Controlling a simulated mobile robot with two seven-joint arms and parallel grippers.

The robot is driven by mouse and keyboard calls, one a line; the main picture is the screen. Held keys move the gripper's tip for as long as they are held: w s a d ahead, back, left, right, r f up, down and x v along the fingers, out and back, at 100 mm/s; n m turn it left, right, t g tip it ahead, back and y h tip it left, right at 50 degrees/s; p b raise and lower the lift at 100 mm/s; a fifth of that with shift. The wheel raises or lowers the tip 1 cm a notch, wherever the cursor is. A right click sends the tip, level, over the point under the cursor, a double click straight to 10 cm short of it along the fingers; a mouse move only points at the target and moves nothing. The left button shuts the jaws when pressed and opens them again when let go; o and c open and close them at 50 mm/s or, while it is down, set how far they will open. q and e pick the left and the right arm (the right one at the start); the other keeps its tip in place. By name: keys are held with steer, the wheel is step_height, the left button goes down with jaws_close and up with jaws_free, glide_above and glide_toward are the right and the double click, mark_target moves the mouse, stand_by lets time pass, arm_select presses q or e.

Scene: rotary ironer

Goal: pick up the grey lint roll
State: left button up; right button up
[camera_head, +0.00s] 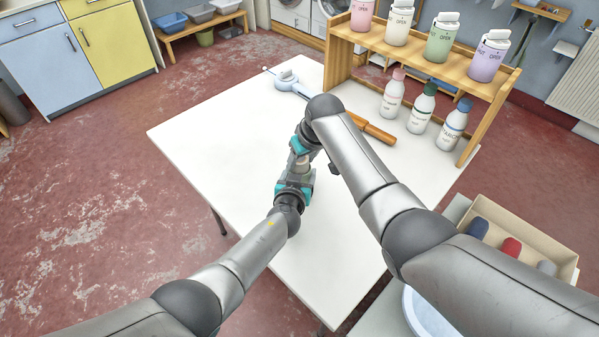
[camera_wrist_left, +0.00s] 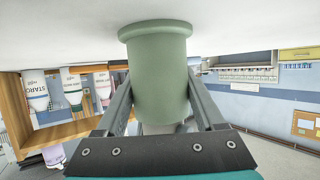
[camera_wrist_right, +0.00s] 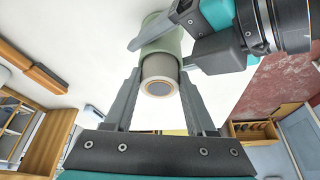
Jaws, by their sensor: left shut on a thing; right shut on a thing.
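The grey lint roll (camera_wrist_right: 159,68) sticks out of a green, flanged cylinder (camera_wrist_right: 160,38) in the right wrist view, its round end with a pale core facing the camera. My right gripper (camera_head: 300,163) is shut on the grey roll; its fingers flank it in the right wrist view. My left gripper (camera_head: 296,178) is shut on the green cylinder, which fills the middle of the left wrist view (camera_wrist_left: 160,75). The two grippers face each other closely above the white table (camera_head: 225,135). In the head view they largely hide the roll and cylinder.
A wooden shelf (camera_head: 437,67) with several bottles stands at the table's far right. A blue-and-white tool (camera_head: 288,84) and an orange-brown handled thing (camera_head: 372,128) lie near it. A box (camera_head: 519,222) with blue, red and grey rounded things is at right. The table's left is clear.

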jaws_close()
arm_select(q)
steer(key=o, duration=1.5)
steer(key=shift+o, duration=0.2)
arm_select(e)
step_height(320, 180, up, 10)
arm_select(q)
steer(key=shift+s, duration=0.15)
